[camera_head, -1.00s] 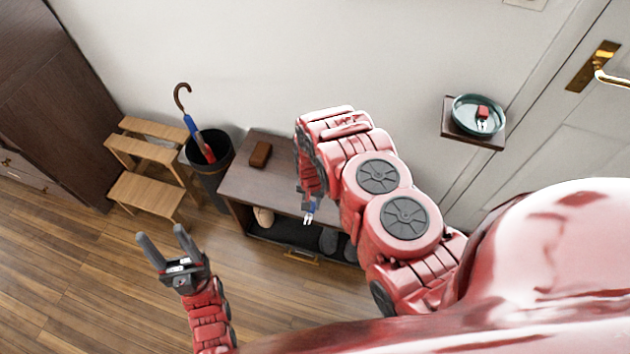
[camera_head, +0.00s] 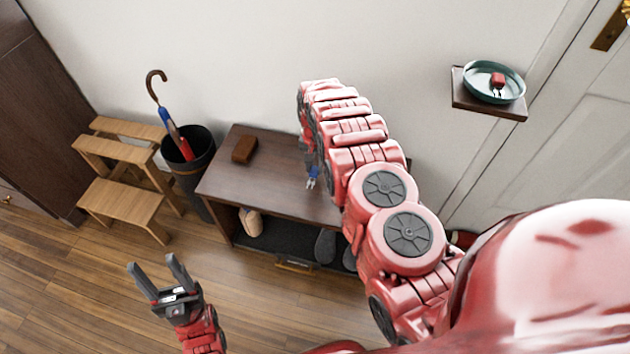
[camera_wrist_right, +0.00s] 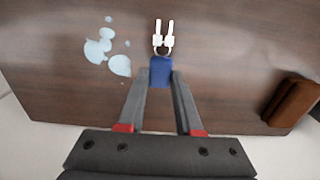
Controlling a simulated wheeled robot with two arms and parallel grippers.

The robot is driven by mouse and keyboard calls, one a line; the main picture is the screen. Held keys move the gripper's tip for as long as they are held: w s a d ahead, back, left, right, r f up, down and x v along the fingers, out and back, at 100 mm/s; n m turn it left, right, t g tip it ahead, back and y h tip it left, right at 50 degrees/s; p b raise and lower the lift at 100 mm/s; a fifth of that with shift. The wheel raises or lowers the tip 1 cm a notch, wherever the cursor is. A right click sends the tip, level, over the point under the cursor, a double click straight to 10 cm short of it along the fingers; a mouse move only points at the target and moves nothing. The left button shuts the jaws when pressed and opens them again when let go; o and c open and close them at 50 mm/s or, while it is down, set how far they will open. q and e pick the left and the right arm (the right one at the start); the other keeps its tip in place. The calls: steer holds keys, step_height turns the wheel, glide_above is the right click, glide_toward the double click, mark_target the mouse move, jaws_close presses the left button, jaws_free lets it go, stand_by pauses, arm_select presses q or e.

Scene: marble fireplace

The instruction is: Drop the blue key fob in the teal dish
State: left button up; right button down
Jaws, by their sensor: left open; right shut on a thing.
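The blue key fob (camera_wrist_right: 160,72) with its ring and two pale keys is between the fingertips of my right gripper (camera_wrist_right: 160,82), which is shut on it. In the head view the fob (camera_head: 313,173) shows below my right wrist, over the bench top; the gripper itself is mostly hidden by my arm. The teal dish (camera_head: 473,82) is on a small wall shelf at the upper right. A red key fob (camera_head: 498,80) with keys lies in the dish. My left gripper (camera_head: 160,270) is open and empty over the floor at lower left.
The dark wooden bench (camera_head: 270,180) has a brown block-like object (camera_head: 244,149) on top and footwear below. Pale spots (camera_wrist_right: 108,45) mark its surface. A step stool (camera_head: 120,190) and umbrella bin (camera_head: 190,165) stand left. The wall shelf (camera_head: 490,108) is near a door.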

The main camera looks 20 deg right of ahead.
mark_target(315, 168)
steer(key=shift+w+d+b, duration=0.15)
steer(key=shift+w+b, duration=0.05)
steer(key=shift+b, duration=0.1)
step_height(315, 168, down, 4)
steer(key=b, duration=0.3)
steer(key=shift+r, duration=0.35)
steer(key=c, duration=0.6)
jaws_free()
steer(key=shift+w, duration=0.1)
